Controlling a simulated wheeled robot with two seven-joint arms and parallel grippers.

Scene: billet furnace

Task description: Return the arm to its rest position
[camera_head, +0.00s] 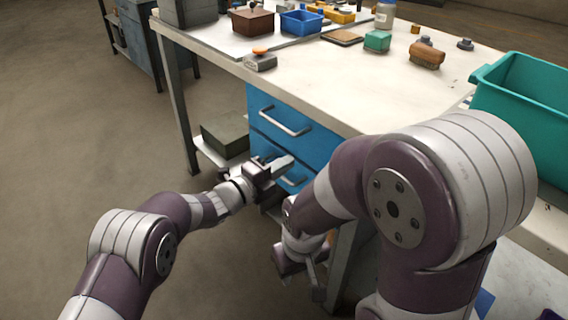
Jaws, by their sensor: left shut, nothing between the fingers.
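My left arm comes in from the left, and its gripper (283,163) is shut and empty. It is in front of the blue drawer unit (300,133) under the workbench, overlapping the lower drawer's area in the picture. I cannot tell whether it touches the drawer front. My right arm bends down from the right side. Its gripper (302,283) hangs low beside the bench, below the left one, pointing downward. Its fingers are small and partly hidden, so I cannot tell whether they are apart. I see nothing held in it.
The pale workbench (330,95) carries a blue bin (301,22), a brown box (253,21), a green block (377,40) and a brown roller-like piece (427,55). A teal crate (525,90) stands at right. A dark green box (226,134) sits on the lower shelf. Floor at left is clear.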

